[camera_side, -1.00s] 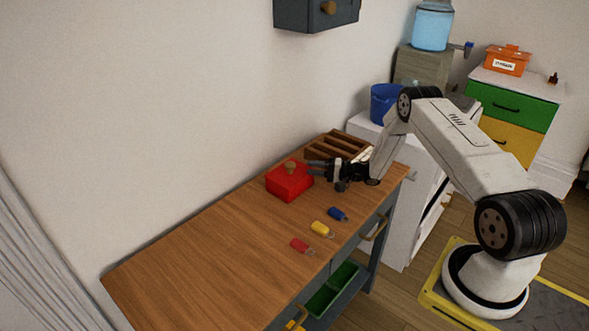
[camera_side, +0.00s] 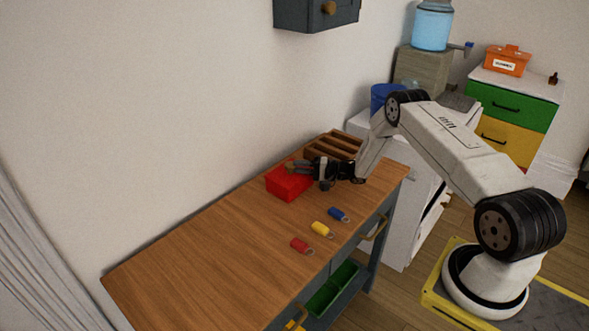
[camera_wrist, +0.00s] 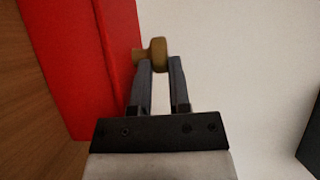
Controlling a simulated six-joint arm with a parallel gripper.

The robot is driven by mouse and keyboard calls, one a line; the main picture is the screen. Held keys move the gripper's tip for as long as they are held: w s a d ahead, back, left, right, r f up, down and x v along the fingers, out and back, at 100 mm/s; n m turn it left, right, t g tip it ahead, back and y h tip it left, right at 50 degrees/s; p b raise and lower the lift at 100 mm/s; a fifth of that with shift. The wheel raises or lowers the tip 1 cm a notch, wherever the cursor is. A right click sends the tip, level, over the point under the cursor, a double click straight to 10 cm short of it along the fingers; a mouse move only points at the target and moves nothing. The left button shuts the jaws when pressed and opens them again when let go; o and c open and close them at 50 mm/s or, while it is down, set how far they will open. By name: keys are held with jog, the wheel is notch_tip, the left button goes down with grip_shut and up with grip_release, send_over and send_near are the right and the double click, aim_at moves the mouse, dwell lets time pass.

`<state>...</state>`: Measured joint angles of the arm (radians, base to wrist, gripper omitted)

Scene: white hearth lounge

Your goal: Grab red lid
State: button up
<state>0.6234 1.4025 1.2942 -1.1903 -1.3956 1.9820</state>
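The red lid (camera_side: 281,174) sits on a red box (camera_side: 291,185) on the wooden bench. Its brown wooden knob (camera_wrist: 151,53) shows clearly in the wrist view, and the lid's red surface (camera_wrist: 118,45) lies to its left. My gripper (camera_side: 292,166) is level over the lid, reaching in from the right, with its fingers at the knob. In the wrist view the two fingertips (camera_wrist: 161,60) stand a little apart at the knob's near side, with a narrow gap between them. Whether they press on the knob is unclear.
A brown wooden rack (camera_side: 338,143) stands behind the gripper. Blue (camera_side: 339,214), yellow (camera_side: 322,229) and red (camera_side: 301,246) tags lie in front of the box. The white wall (camera_side: 190,120) is close behind the box. The left of the bench (camera_side: 190,270) is clear.

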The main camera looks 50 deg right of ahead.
grip_shut()
jog(key=shift+r, duration=0.2)
jog(key=shift+r, duration=0.85)
jog(key=s+a+r, duration=0.4)
jog(key=s+r, duration=0.7)
jog(key=s, duration=0.2)
jog(key=shift+s, duration=0.2)
jog(key=shift+w+a, duration=0.1)
